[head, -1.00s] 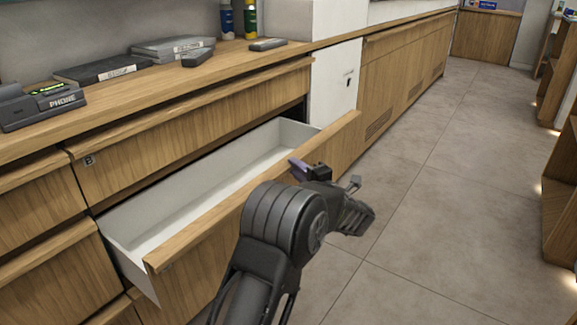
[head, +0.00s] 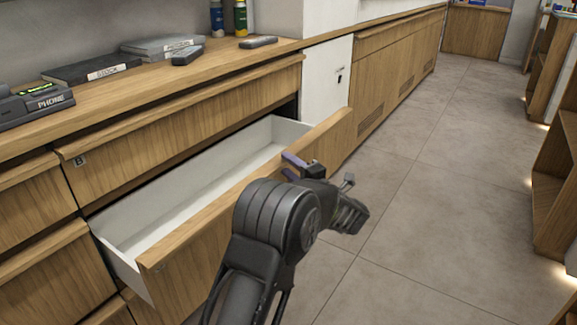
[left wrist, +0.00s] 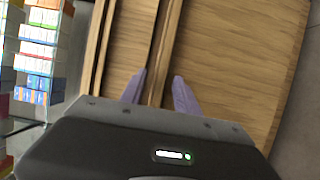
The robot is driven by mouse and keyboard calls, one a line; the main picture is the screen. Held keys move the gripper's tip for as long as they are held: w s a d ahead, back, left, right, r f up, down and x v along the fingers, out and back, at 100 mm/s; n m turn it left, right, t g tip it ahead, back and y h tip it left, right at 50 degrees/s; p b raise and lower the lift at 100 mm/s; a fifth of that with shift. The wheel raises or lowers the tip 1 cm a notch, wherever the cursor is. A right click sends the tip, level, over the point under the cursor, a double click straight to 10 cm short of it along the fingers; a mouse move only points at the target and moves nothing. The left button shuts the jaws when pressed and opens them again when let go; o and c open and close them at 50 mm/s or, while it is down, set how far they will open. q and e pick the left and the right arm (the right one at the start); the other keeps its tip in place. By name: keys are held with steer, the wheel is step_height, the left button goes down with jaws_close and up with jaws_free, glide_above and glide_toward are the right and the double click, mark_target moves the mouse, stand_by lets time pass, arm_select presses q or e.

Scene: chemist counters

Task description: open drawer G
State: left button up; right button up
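An open drawer (head: 225,190) with a pale, empty inside sticks out well from the counter, below the closed drawer marked B (head: 170,120). Its own label is too small to read, so I cannot tell its letter. My left gripper (head: 297,165) is at the top edge of its wooden front, right of the middle. In the left wrist view, the purple fingers of my left gripper (left wrist: 158,88) are spread, one on each side of the wooden front's edge (left wrist: 165,50), with a visible gap. Whether a finger touches the wood is unclear. My right gripper is not in view.
The counter top (head: 150,100) holds a phone (head: 35,102), a black binder (head: 90,69), grey binders (head: 160,47) and bottles (head: 239,17). Open shelves (head: 558,190) stand at the right. The grey floor (head: 430,200) between is clear.

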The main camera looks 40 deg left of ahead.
arm_select(q)
steer(key=p+v, duration=0.1)
steer(key=v, duration=0.6)
steer(key=shift+s+d, duration=0.1)
steer(key=shift+d, duration=0.05)
stand_by(0.3)
